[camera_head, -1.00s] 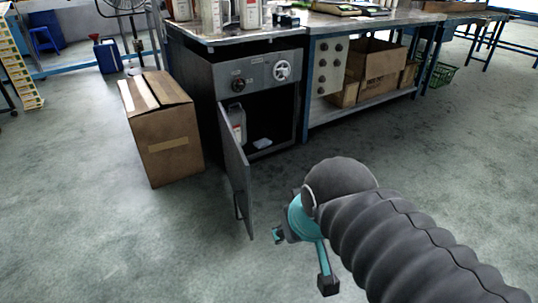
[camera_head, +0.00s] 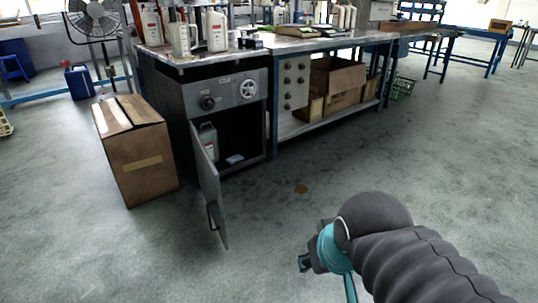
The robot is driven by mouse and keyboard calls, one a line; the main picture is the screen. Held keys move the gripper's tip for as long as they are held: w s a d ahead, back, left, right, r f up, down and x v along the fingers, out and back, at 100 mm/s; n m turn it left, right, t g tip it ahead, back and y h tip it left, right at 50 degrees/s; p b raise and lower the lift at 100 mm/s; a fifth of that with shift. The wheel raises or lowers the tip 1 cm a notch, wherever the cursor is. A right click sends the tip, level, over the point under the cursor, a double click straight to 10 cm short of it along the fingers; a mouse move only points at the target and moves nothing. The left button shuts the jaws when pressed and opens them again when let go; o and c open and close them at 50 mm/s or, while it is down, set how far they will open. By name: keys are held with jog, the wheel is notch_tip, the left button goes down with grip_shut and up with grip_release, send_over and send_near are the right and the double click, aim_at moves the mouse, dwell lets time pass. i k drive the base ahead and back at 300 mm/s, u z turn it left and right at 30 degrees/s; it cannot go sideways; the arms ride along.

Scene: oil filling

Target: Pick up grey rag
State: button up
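A small pale flat thing (camera_head: 235,159) lies on the floor of the open cabinet (camera_head: 245,172), to the right of a grey bottle (camera_head: 208,141). It may be the grey rag, but it is too small to tell. My gripper (camera_head: 328,276) is at the bottom of the picture, in front of the cabinet and well apart from it. Its teal fingers are spread and nothing shows between them. One finger is cut off by the lower edge.
The cabinet door (camera_head: 209,190) stands open toward me. A cardboard box (camera_head: 140,160) sits left of it. The workbench (camera_head: 300,44) carries bottles and tools, with boxes (camera_head: 338,85) on its lower shelf. A small brown spot (camera_head: 301,189) marks the clear floor.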

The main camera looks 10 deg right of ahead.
aim_at(234, 159)
jog(key=z, duration=0.8)
jog(key=i, duration=1.15)
jog(key=z, duration=0.4)
jog(key=i, duration=1.15)
jog(key=u, duration=1.25)
jog(key=i, duration=0.85)
jog(key=u, duration=0.9)
